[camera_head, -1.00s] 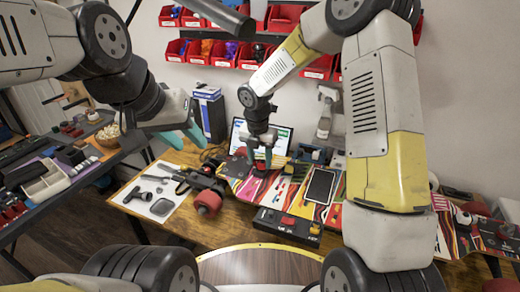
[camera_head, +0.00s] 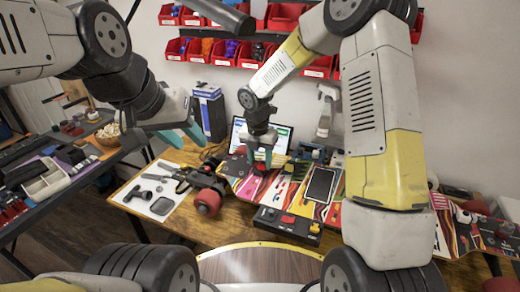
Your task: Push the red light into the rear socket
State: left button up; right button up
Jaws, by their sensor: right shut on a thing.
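My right gripper (camera_head: 260,157) comes down over the far part of a colourful board (camera_head: 281,186) on the wooden table. It is shut on a small red piece, apparently the red light (camera_head: 261,167), low at the board's surface. The fingers cover much of it, and I cannot tell whether it sits in a socket. The rear socket cannot be made out. My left gripper (camera_head: 184,137) is open and empty, above the table's back left, away from the board.
A red wheel (camera_head: 208,202) is at the board's left end. A black box (camera_head: 288,225) with red and yellow parts stands in front. A white sheet with tools (camera_head: 155,192) lies left. A dark phone-like slab (camera_head: 321,185) is on the right. A laptop (camera_head: 283,138) stands behind.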

aim_at(261, 162)
jog(key=o, duration=1.5)
jog(key=shift+o, duration=1.3)
jog(key=shift+r, duration=0.25)
jog(key=shift+r, duration=1.15)
jog(key=shift+r, duration=0.15)
jog(key=shift+r, duration=2.95)
